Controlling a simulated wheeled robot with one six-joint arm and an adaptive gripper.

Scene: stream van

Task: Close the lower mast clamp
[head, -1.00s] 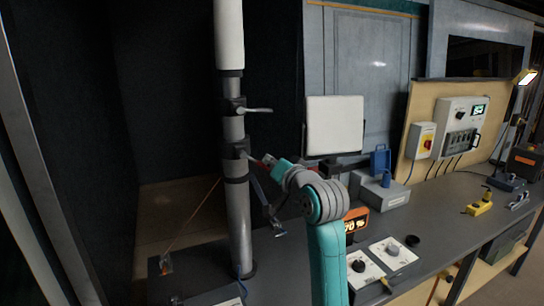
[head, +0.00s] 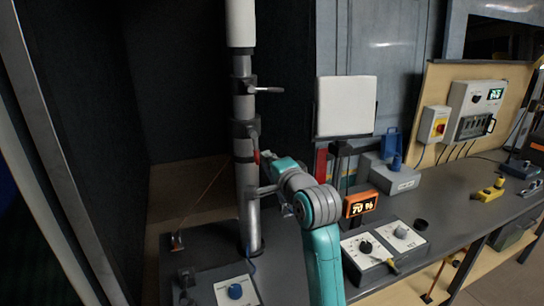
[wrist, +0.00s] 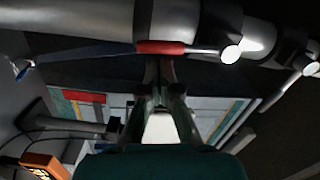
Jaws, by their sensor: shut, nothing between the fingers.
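The mast (head: 245,205) stands upright left of my arm. The lower mast clamp (head: 244,129) is a dark collar; its red-sleeved lever (head: 256,157) hangs downward beside the mast. In the wrist view the mast (wrist: 90,15) runs across the top, and the red sleeve (wrist: 160,47) lies roughly along it, left of the lever's round pivot (wrist: 231,50). My gripper (wrist: 158,66) is shut and empty, its fingertips at the red sleeve; I cannot tell if they touch. It is hard to make out in the head view (head: 268,158).
An upper clamp (head: 243,87) has its lever pointing right. A white panel (head: 346,106) stands behind my arm. The bench holds an orange display (head: 361,204), knob boxes (head: 383,245) and a grey box (head: 394,179). A thin cord (head: 205,200) slants left of the mast.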

